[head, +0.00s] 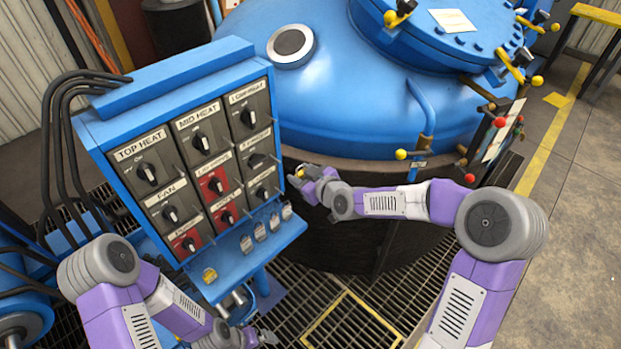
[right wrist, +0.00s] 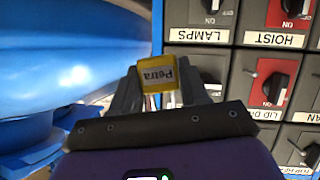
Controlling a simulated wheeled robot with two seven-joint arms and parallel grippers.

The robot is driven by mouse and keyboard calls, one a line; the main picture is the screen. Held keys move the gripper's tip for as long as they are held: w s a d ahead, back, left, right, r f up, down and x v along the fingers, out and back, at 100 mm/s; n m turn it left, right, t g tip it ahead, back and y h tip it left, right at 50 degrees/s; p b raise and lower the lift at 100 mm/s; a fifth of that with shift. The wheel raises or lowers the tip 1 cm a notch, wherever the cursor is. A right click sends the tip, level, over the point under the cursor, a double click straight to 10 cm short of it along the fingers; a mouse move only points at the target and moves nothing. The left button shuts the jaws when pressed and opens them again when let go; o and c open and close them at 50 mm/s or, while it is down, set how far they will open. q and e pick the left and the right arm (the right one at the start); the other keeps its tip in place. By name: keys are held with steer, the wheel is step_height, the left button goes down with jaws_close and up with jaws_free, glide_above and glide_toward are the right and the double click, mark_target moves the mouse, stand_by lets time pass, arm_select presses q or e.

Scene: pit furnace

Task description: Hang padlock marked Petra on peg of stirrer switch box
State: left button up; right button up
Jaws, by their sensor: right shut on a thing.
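My right gripper (head: 303,174) is shut on a small yellow padlock. In the right wrist view the padlock (right wrist: 158,75) sits between the fingers, its Petra label upside down. The gripper is at the right side of the blue switch panel (head: 120,120). A grey switch box (head: 262,150) is in the right column, middle row; its label is too small to read in the head view. In the wrist view this box (right wrist: 208,65) is partly behind the fingers, its label hidden. Whether the padlock touches a peg cannot be told. My left gripper (head: 266,338) is low, below the panel.
The panel's ledge holds another yellow padlock (head: 209,274) and several grey ones (head: 260,232). Red switch boxes (head: 213,184) are among the grey ones. The blue furnace lid (head: 350,90) bulges close behind my right arm. Black cables (head: 55,150) run left of the panel.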

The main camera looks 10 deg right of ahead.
mark_target(274, 162)
steer(key=shift+w+a+f+n+g+y+b, duration=0.15)
steer(key=shift+f+n+y+b, duration=0.1)
steer(key=shift+f, duration=0.15)
steer(key=shift+w+a+f+n+g+y+b, duration=0.15)
steer(key=shift+f+n, duration=0.1)
steer(key=shift+f, duration=0.1)
steer(key=shift+w+a+f+p, duration=0.1)
steer(key=shift+w+a+p, duration=0.25)
steer(key=shift+w+a, duration=0.4)
steer(key=shift+w+a+f+p, duration=0.1)
steer(key=shift+w+a+p, duration=0.35)
steer(key=shift+w, duration=0.55)
steer(key=shift+w+a+p, duration=0.3)
steer(key=shift+w+a, duration=0.35)
steer(key=shift+w, duration=0.25)
steer(key=shift+w+a+p, duration=0.2)
steer(key=shift+w+p, duration=0.1)
steer(key=shift+p, duration=0.1)
steer(key=shift+w+a+f+b, duration=0.2)
steer(key=shift+w+f+b, duration=0.15)
steer(key=shift+b, duration=0.5)
steer(key=shift+a+r, duration=0.1)
